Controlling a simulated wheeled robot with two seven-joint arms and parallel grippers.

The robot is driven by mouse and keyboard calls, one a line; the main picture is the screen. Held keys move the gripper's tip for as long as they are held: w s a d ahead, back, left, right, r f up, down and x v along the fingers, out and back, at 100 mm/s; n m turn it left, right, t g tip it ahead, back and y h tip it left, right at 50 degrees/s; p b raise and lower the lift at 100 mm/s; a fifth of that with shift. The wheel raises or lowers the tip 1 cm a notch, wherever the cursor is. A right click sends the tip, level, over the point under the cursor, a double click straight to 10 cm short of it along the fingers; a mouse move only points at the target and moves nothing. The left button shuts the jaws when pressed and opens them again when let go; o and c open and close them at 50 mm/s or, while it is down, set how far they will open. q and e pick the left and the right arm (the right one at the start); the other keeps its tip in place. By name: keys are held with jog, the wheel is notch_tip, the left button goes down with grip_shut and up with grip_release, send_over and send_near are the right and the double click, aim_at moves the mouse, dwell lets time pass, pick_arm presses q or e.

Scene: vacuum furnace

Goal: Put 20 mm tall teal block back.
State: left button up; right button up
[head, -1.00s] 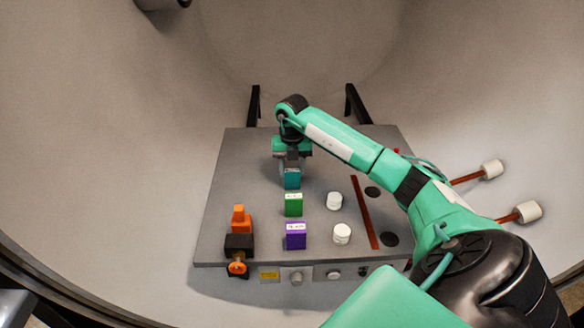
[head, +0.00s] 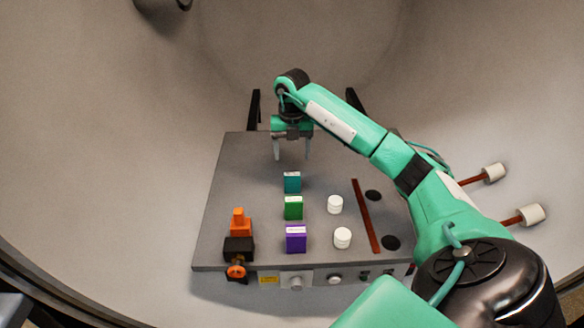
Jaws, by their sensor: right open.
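The teal block (head: 292,183) stands upright on the grey plate (head: 240,165), at the back of a row with a green block (head: 293,208) and a purple block (head: 296,239) in front of it. My right gripper (head: 291,157) is open and empty, with its two fingers pointing down. It is above and behind the teal block in the picture, apart from it. My left gripper is not in view.
Two white cylinders (head: 335,204) stand right of the blocks. A red-brown strip (head: 366,216) and two dark round spots (head: 391,243) lie farther right. An orange and black clamp (head: 239,245) sits at the front left. Curved furnace walls surround the plate.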

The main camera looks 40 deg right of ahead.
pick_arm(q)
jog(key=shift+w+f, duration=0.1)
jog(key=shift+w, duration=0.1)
pick_arm(e)
notch_tip(320, 180, up, 5)
jog(key=shift+f, duration=0.1)
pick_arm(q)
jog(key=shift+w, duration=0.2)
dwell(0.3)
